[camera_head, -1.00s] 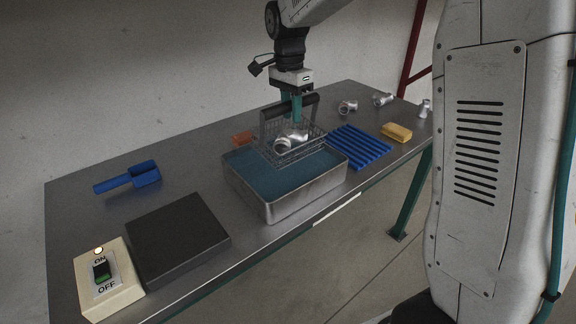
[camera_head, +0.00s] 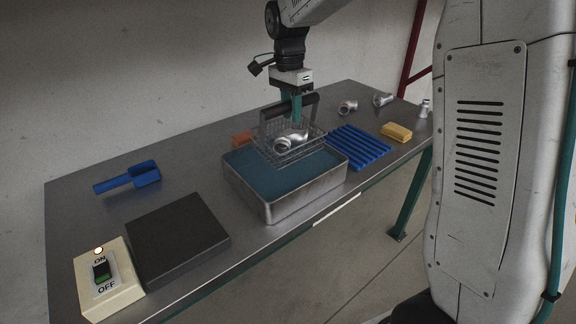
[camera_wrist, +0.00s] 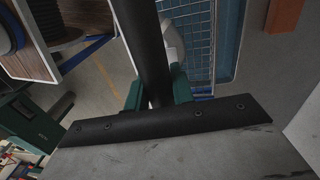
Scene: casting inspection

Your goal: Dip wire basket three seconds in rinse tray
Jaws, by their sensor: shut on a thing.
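The wire basket (camera_head: 262,138) hangs by its black handle (camera_head: 272,113) from my gripper (camera_head: 296,110), whose green fingers are shut on the handle. A shiny metal pipe-shaped casting (camera_head: 291,141) lies in the basket. The basket is at the back right part of the metal rinse tray (camera_head: 306,204), which holds blue liquid (camera_head: 265,180). I cannot tell for sure whether its bottom touches the liquid. In the wrist view the handle (camera_wrist: 147,45) runs between my fingers (camera_wrist: 157,92), with basket mesh (camera_wrist: 200,40) and the tray's blue liquid (camera_wrist: 226,40) beside it.
A blue ribbed rack (camera_head: 358,147) and a yellow block (camera_head: 396,132) are right of the tray. Several castings (camera_head: 347,107) stand at the back right. An orange block (camera_head: 241,137) is behind the tray. A dark plate (camera_head: 178,238), a switch box (camera_head: 106,284) and a blue scoop (camera_head: 128,178) are left.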

